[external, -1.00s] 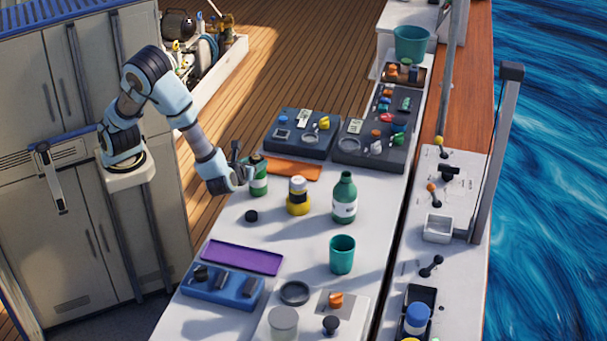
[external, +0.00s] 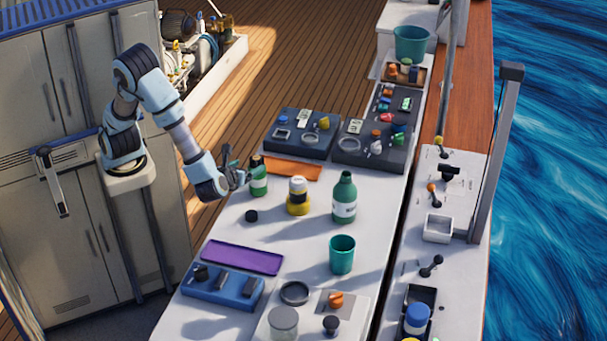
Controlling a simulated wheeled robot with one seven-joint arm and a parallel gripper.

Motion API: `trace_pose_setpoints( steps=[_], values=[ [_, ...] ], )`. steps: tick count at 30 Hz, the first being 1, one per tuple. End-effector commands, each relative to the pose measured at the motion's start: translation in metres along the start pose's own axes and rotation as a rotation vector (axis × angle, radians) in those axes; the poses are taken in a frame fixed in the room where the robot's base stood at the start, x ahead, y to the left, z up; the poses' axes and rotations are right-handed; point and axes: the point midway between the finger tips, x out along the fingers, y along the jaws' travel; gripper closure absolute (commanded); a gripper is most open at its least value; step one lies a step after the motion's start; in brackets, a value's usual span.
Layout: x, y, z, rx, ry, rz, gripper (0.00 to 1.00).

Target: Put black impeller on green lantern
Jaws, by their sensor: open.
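A small green lantern-like body (external: 259,184) with a pale label stands upright near the left edge of the white counter. A dark piece (external: 256,161) sits at its top; it looks like the black impeller, but it is too small to be sure. My gripper (external: 241,167) is open, just left of the green body and its dark top. Its fingers look empty, and any contact cannot be made out. A small black round piece (external: 251,216) lies on the counter in front of the green body.
A yellow lantern-like body (external: 298,198) and a green bottle (external: 344,199) stand to the right. An orange mat (external: 292,169) lies just behind. A purple tray (external: 242,258) and a teal cup (external: 342,255) are nearer the front.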

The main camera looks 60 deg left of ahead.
Motion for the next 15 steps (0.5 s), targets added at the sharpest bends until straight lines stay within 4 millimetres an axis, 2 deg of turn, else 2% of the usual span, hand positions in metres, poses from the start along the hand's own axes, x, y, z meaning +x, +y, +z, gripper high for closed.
trace_pose_setpoints(
  steps=[3,6,10,15],
  values=[
    [-0.024,-0.001,-0.003,-0.002,0.003,-0.003,0.14],
    [-0.040,0.000,-0.002,0.000,0.002,-0.002,0.14],
    [-0.054,0.000,-0.001,0.000,0.001,-0.001,0.14],
    [-0.060,0.000,0.000,0.001,0.000,0.001,0.14]
  ],
)
